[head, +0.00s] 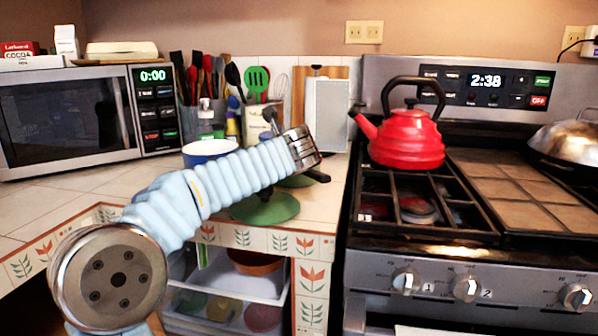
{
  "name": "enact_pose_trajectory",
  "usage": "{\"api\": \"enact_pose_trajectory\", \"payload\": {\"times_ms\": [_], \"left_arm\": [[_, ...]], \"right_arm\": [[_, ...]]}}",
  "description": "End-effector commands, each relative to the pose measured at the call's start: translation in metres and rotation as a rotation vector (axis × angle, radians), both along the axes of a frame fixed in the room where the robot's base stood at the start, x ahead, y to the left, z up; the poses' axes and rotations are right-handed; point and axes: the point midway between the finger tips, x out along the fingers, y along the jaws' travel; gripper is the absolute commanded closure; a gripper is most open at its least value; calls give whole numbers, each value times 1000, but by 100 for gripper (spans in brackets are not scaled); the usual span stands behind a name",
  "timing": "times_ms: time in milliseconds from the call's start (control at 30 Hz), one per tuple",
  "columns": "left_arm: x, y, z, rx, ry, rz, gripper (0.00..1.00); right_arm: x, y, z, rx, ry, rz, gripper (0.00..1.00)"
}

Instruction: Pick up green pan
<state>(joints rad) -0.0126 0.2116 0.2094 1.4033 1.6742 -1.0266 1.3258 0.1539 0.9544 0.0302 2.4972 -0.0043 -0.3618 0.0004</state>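A round, flat green thing (265,208), which looks like the green pan, lies on the tiled counter near its front edge. My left arm crosses in front of it and hides part of it. Another green patch (297,181) shows just behind the arm; I cannot tell if it belongs to the same pan. My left gripper (318,176) is above the counter at the far end of the arm, to the right of and beyond the green disc. Its fingers are small and seen from behind, so their opening is unclear. My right gripper is out of view.
A stove (470,250) with a red kettle (405,140) stands at the right, with a lidded metal pan (568,142) on it. A microwave (70,120), utensils, a blue-rimmed bowl (209,152) and a white board (327,115) line the back. Open shelves (225,290) sit below the counter.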

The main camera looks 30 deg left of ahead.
Motion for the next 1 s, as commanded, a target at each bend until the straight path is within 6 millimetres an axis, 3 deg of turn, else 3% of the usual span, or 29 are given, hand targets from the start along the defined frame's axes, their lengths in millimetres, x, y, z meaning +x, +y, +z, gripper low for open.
{"api": "enact_pose_trajectory", "payload": {"times_ms": [133,400,467,1000], "left_arm": [[0,0,0,0,0,0,52],[0,0,0,0,0,1,94],[0,0,0,0,2,0,100],[0,-1,-1,-1,3,-1,100]], "right_arm": [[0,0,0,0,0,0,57],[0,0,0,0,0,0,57],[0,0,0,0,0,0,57],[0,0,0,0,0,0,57]]}}
